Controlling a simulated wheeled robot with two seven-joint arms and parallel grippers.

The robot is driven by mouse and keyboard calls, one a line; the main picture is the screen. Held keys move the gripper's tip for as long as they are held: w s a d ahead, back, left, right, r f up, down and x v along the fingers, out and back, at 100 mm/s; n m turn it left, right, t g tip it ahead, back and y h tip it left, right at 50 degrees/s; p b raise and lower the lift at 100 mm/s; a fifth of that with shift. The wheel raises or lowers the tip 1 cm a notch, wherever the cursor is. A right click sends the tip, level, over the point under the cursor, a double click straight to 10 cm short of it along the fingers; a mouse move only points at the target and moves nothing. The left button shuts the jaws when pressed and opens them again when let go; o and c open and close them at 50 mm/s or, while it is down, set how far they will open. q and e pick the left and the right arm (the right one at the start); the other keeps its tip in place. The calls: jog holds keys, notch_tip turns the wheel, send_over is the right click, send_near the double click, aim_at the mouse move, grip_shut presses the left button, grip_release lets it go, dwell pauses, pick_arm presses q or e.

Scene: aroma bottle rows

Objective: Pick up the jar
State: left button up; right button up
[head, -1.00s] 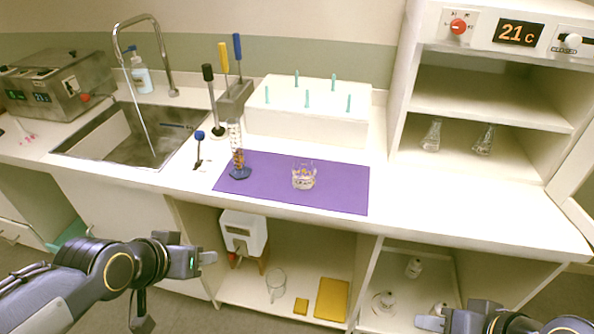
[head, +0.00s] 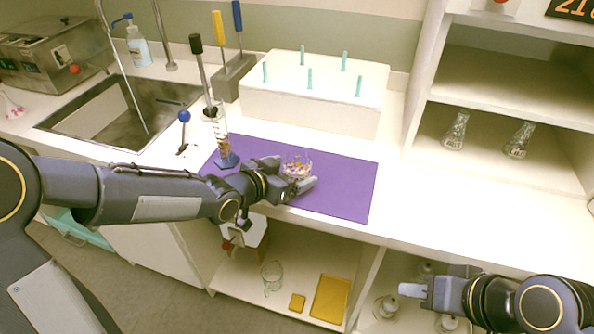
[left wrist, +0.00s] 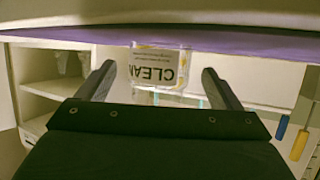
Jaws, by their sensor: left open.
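The jar (head: 297,163) is a small clear glass with coloured bits inside. It stands on the purple mat (head: 345,190) on the counter. My left gripper (head: 289,174) is at the jar, open, with its fingers on either side. In the left wrist view, the jar (left wrist: 158,68) appears upside down with a "CLEAN" label, between the two spread fingers of the left gripper (left wrist: 157,82). Gaps show between the fingers and the glass there. My right gripper (head: 412,290) is low at the right, in front of the cabinet, away from the jar; its jaw opening is unclear.
A measuring cylinder (head: 223,140) with a blue base stands just left of the jar. A white box with teal pegs (head: 312,108) is behind the mat. The sink (head: 120,115) is at left; flasks (head: 456,132) stand on the right shelf. The mat's right side is clear.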

pick_arm(q)
jog(key=shift+x, duration=1.5)
jog(key=c, duration=1.1)
